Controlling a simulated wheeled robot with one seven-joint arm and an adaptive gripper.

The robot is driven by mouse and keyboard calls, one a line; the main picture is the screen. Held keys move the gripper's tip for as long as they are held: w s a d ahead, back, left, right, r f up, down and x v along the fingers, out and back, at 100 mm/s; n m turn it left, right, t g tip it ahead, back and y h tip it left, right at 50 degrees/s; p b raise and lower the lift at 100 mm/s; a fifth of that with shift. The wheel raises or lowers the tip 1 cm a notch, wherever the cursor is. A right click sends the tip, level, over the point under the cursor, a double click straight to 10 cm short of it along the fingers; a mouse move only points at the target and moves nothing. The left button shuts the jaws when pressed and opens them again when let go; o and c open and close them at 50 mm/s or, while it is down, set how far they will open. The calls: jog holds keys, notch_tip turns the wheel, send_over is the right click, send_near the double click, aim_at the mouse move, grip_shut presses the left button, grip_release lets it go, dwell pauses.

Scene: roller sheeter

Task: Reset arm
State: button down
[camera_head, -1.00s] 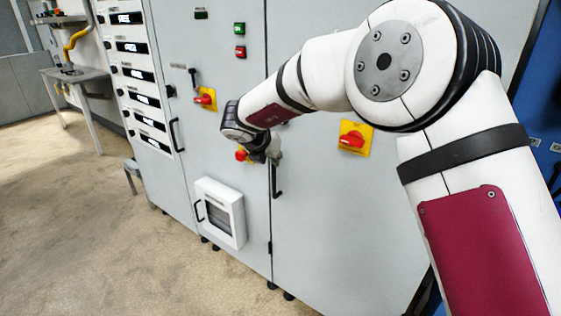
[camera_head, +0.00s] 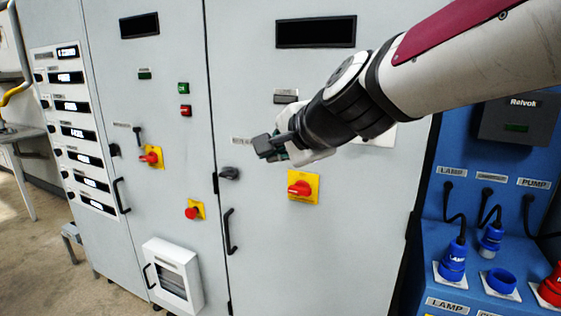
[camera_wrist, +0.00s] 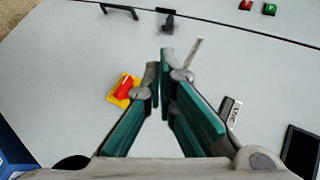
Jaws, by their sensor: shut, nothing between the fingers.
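My arm reaches in from the upper right of the head view, with white links and a dark wrist. My gripper (camera_head: 283,152) is in front of the grey cabinet (camera_head: 270,270), above and to the left of a red rotary switch on a yellow plate (camera_head: 302,188). Its fingertips are partly hidden by the wrist. In the wrist view my gripper (camera_wrist: 164,85) shows its green-padded fingers shut with nothing held. The red switch (camera_wrist: 124,89) lies left of the fingers there, apart from them.
A blue panel (camera_head: 433,225) with blue and red plugs and hanging cables stands at the right. Other red switches (camera_head: 150,157) and a white box (camera_head: 172,275) are on the left cabinet door. Open floor lies at the far left.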

jog(key=s+d+f+n+g+h, duration=0.2)
jog(key=s+d, duration=0.4)
jog(key=s, duration=0.3)
jog(key=s+d+f+n+g+h, duration=0.2)
jog(key=s+d+f+n, duration=0.3)
jog(key=s, duration=0.4)
jog(key=s+d+f+n+g+h, duration=0.1)
jog(key=s+d+f+n, duration=0.3)
jog(key=s+d, duration=0.5)
jog(key=shift+s+d+f+g+h, duration=0.2)
jog(key=shift+f+g+h, duration=0.25)
jog(key=shift+f, duration=0.25)
